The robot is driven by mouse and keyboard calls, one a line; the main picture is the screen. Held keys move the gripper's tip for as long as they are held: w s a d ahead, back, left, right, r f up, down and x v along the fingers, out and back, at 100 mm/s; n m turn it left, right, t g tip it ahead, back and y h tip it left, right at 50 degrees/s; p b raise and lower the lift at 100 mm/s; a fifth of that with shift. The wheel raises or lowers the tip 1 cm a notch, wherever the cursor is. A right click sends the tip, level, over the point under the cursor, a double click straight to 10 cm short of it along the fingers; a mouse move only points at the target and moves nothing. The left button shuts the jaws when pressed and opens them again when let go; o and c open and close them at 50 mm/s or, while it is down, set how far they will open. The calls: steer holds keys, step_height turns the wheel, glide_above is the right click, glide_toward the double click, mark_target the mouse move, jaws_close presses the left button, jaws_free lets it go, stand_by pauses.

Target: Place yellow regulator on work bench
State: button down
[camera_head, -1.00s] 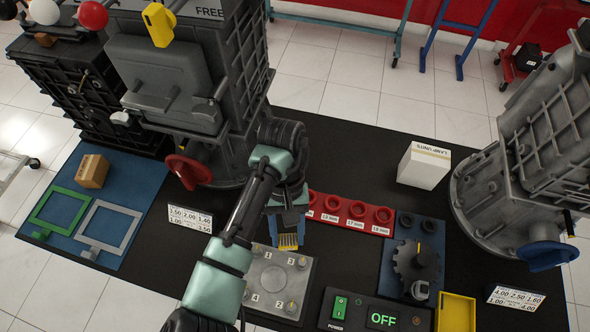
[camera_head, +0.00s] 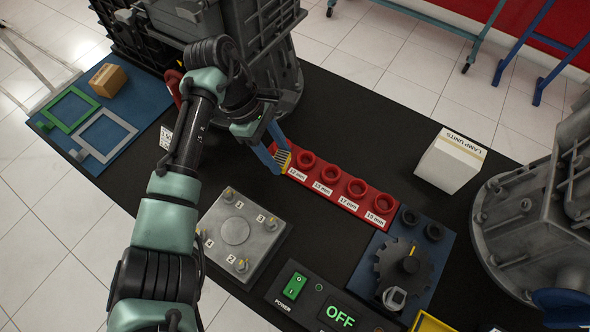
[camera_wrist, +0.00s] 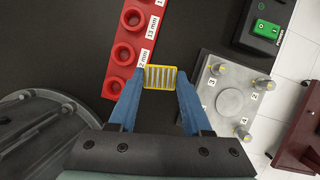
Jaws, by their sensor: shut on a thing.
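The yellow regulator (camera_head: 284,160), a small ribbed yellow piece, is held between the blue fingers of my gripper (camera_head: 276,157). In the wrist view the regulator (camera_wrist: 159,77) sits between the two fingertips of my gripper (camera_wrist: 160,84), its striped face showing. The black work bench top (camera_head: 330,245) lies below it. The regulator is by the left end of the red socket rack; I cannot tell whether it touches the bench.
The red socket rack (camera_head: 336,190) and a metal plate with numbered studs (camera_head: 236,231) are close by. A white lamp box (camera_head: 449,163) stands at right, near a grey engine (camera_head: 535,215). A power box (camera_head: 318,302) is in front. Bare bench lies between rack and plate.

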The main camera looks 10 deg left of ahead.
mark_target(251, 160)
steer(key=w+a+n+t+y+b, duration=0.1)
steer(key=w+a+n+t+b, duration=0.15)
steer(key=a+n, duration=0.25)
steer(key=w+a+n+t+y+b, duration=0.1)
steer(key=a+n+b, duration=0.3)
steer(key=a+n, duration=0.15)
steer(key=shift+n, duration=0.35)
steer(key=f, duration=0.3)
steer(key=f+b, duration=0.1)
steer(key=f, duration=0.2)
steer(key=d+f, duration=0.1)
steer(key=f, duration=0.2)
steer(key=shift+w+f, duration=0.1)
steer(key=shift+f, duration=0.3)
steer(key=shift+c, duration=1.7)
jaws_free()
steer(key=shift+f, duration=0.1)
